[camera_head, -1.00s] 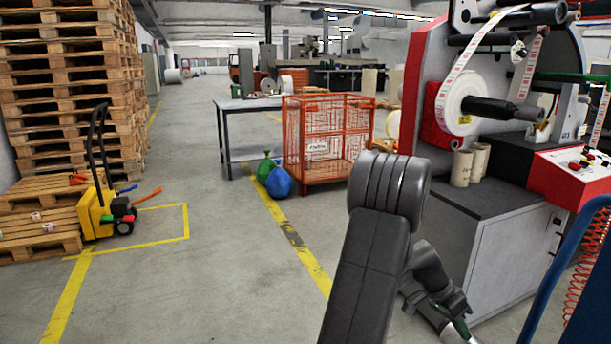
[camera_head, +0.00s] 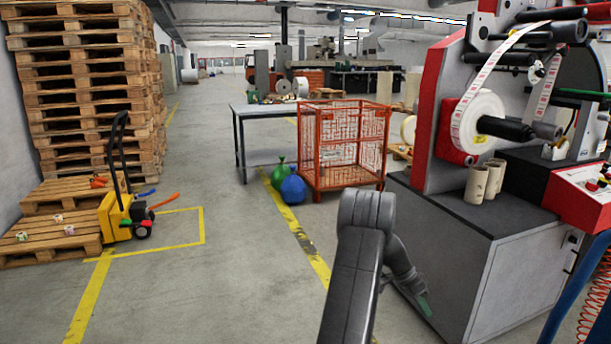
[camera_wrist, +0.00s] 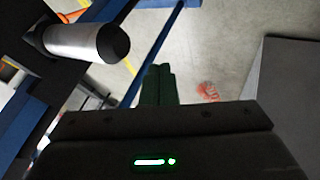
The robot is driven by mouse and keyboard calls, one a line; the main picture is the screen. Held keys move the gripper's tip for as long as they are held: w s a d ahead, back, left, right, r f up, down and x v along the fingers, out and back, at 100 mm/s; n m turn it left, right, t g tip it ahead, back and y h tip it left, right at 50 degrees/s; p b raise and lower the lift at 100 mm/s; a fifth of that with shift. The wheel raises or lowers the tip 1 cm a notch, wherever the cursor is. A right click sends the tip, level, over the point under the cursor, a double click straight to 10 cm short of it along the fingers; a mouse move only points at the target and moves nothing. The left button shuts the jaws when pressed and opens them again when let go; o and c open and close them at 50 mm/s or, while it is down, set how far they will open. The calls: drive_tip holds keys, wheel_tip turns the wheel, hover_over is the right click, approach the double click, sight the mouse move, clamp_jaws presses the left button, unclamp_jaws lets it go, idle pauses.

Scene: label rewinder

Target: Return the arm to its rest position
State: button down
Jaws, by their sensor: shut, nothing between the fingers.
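My arm is folded in front of the head camera, its grey links rising from the bottom edge and bending over to the right. My gripper (camera_head: 424,304) hangs low beside the grey cabinet of the label rewinder, partly hidden behind my forearm. In the wrist view its two dark green fingers (camera_wrist: 159,84) are together, with nothing between them, above the floor. The label rewinder (camera_head: 440,110) stands at the right with a white label roll (camera_head: 480,122) on its spindle.
The grey cabinet (camera_head: 510,285) is close on the right. Blue tubing (camera_head: 577,290) and a red coiled hose (camera_head: 597,300) stand at the right edge. An orange mesh cage (camera_head: 345,150), a yellow pallet truck (camera_head: 117,217) and stacked pallets (camera_head: 95,90) are farther off.

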drive_tip(key=v, duration=0.7)
drive_tip(key=shift+r, duration=0.3)
drive_tip(key=shift+a, duration=0.15)
drive_tip(key=shift+f, duration=0.15)
